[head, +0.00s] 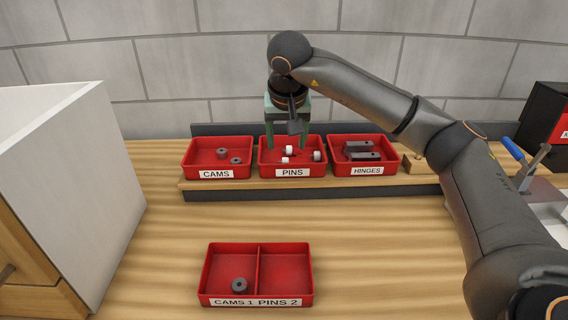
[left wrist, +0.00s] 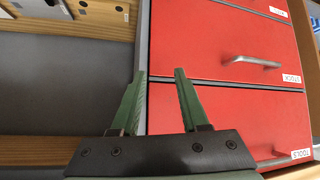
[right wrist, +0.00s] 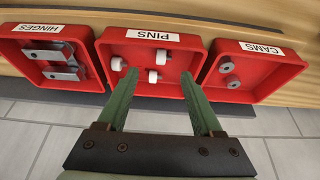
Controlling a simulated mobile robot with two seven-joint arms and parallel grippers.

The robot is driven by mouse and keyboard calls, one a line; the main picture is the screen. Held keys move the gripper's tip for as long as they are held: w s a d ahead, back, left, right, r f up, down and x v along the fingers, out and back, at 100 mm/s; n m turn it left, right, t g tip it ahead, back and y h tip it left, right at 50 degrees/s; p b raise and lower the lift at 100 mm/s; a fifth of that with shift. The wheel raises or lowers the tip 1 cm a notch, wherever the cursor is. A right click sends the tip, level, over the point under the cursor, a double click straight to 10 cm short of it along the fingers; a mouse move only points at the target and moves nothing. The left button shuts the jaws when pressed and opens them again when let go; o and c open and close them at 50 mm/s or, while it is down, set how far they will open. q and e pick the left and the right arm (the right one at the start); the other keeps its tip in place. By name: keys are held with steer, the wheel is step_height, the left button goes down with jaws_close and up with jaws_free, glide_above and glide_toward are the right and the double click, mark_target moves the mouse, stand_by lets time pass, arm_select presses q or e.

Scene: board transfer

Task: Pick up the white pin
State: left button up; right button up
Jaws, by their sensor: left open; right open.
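Several white pins lie in the red PINS bin (head: 292,172); one pin (head: 317,156) is at its right side and another (head: 285,160) near the front. In the right wrist view three pins show, including one (right wrist: 161,57) near the label, one (right wrist: 154,76) in the middle and one (right wrist: 117,64) to the left. My right gripper (head: 286,146) is open and points down over the PINS bin; its fingers (right wrist: 158,85) show apart and empty in the right wrist view. My left gripper (left wrist: 162,75) is open and empty, facing red drawers away from the bins.
The CAMS bin (head: 217,174) and HINGES bin (head: 367,170) flank the PINS bin. A two-part tray (head: 256,302) in front holds a grey cam (head: 239,285) in its left compartment; its right compartment is empty. A white cabinet (head: 70,180) stands at left.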

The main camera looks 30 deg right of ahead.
mark_target(283, 159)
steer(key=shift+a+x, duration=0.15)
steer(key=shift+x, duration=1.35)
steer(key=shift+a+x, duration=0.1)
steer(key=shift+x, duration=1.45)
jaws_close()
